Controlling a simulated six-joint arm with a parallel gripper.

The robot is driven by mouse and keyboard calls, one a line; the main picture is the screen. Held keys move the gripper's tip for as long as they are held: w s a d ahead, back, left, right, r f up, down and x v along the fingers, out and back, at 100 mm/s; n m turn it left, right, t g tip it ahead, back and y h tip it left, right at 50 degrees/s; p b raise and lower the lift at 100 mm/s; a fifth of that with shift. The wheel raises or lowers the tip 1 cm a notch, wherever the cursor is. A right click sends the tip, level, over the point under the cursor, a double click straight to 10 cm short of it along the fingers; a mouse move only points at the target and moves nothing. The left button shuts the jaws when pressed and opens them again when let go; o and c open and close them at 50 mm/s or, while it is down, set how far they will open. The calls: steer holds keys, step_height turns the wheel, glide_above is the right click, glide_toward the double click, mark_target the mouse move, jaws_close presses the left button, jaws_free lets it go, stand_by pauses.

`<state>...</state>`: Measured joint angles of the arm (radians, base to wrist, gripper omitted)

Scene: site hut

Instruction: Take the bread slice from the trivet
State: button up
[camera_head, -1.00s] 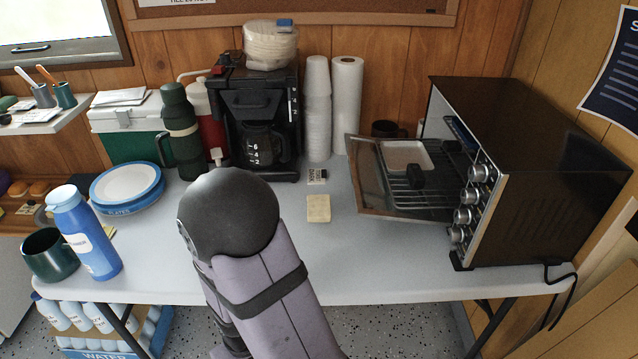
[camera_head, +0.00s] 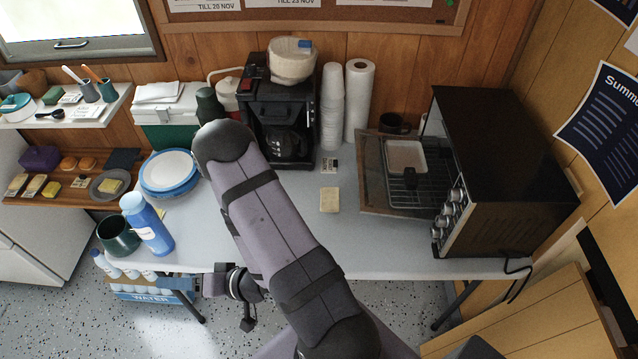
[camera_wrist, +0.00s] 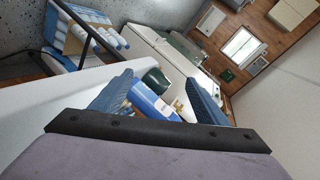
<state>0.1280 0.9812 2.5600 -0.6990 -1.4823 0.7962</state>
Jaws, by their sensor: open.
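My gripper (camera_head: 168,283) is low at the table's front edge, pointing left, well to the right of and nearer than the trivet. In the wrist view my gripper (camera_wrist: 157,97) shows two blue fingers apart, with nothing held. The slice and trivet cannot be made out surely there.
A blue bottle (camera_head: 148,224) and dark green mug (camera_head: 118,236) stand at the table's left end, between gripper and shelf. Buns (camera_head: 78,162) and several small packs share the shelf. Blue plates (camera_head: 168,174) lie behind. A water-bottle pack (camera_head: 150,295) sits below the table.

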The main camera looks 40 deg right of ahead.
mark_target(327, 207)
step_height(327, 207, up, 7)
steer(key=w+d+m+t+p, duration=0.1)
steer(key=d+t+p, duration=0.1)
steer(key=w+d+m+t+h, duration=0.2)
steer(key=d+t+h, duration=0.15)
steer(key=d, duration=0.55)
steer(key=s+d+f+g+h+b, duration=0.1)
steer(key=s+d+f+g+h, duration=0.1)
steer(key=d, duration=0.7)
steer(key=s+d+f+g+h+b, duration=0.1)
steer(key=s+d+f+g+h, duration=0.2)
steer(key=d+h, duration=0.4)
steer(key=s+d+f+m+g+h+b, duration=0.1)
steer(key=s+d+h, duration=0.4)
steer(key=d, duration=0.6)
steer(key=shift+d+f+g+b, duration=0.15)
steer(key=shift+f+g, duration=0.2)
steer(key=shift+f, duration=0.3)
steer(key=shift+d+f+g+b, duration=0.15)
steer(key=shift+f+g, duration=0.15)
steer(key=shift+f, duration=0.35)
steer(key=shift+w+d+f+b, duration=0.4)
steer(key=shift+d+b, duration=0.1)
steer(key=shift+b, duration=0.6)
steer(key=shift+w+d+b, duration=0.25)
steer(key=shift+b, duration=0.2)
